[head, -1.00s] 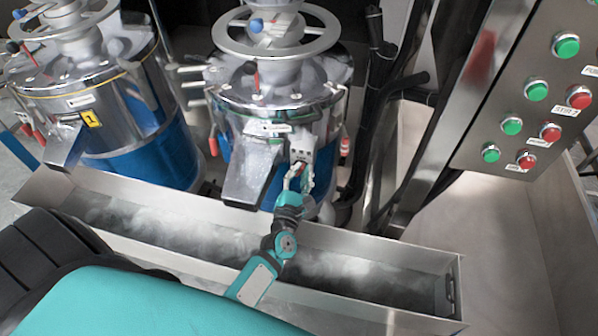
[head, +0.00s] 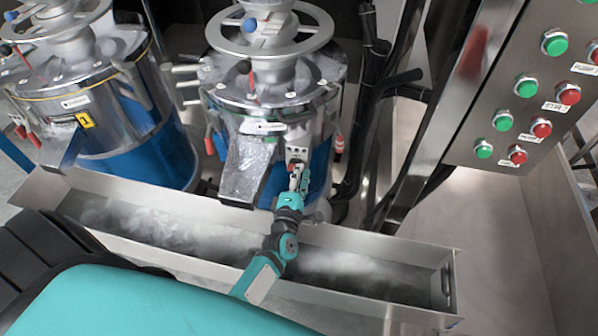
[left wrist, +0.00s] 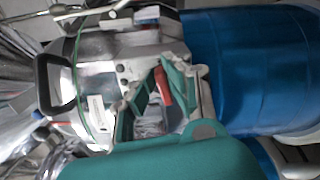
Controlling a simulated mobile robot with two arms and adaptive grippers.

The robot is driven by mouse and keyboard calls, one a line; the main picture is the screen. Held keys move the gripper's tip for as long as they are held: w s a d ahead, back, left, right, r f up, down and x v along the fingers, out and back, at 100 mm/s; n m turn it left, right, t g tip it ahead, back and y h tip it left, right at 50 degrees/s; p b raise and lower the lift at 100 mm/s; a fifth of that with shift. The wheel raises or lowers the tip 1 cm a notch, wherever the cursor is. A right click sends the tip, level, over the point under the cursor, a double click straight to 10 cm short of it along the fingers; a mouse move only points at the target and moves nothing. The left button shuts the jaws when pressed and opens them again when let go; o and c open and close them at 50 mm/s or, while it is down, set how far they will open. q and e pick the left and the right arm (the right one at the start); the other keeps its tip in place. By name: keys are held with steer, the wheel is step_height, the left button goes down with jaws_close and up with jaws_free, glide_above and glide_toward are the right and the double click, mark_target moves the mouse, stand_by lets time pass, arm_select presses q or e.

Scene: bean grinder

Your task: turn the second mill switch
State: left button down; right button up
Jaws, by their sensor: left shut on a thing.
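The second mill (head: 270,95) is the metal and blue machine in the middle of the head view. A small grey switch box (head: 298,136) sits on its front, right of the metal spout (head: 246,168). My left gripper (head: 297,172) is at the lower part of this box, shut on the red switch. In the left wrist view the red switch (left wrist: 163,88) shows between the teal fingers of my left gripper (left wrist: 158,92). The fingers partly hide the switch, so its exact angle is hard to tell. My right gripper is not in view.
A long metal trough (head: 385,312) with pale dust runs below the mills. Another mill (head: 90,95) with a yellow tag stands at left. A panel (head: 530,90) with green and red buttons is at right. Black pipes (head: 375,120) rise beside the second mill.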

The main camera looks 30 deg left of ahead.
arm_select(q)
steer(key=shift+f+m, duration=0.2)
steer(key=shift+m, duration=0.9)
steer(key=c, duration=1.4)
jaws_free()
steer(key=shift+o, duration=0.2)
steer(key=v, duration=1.2)
steer(key=shift+s, duration=0.15)
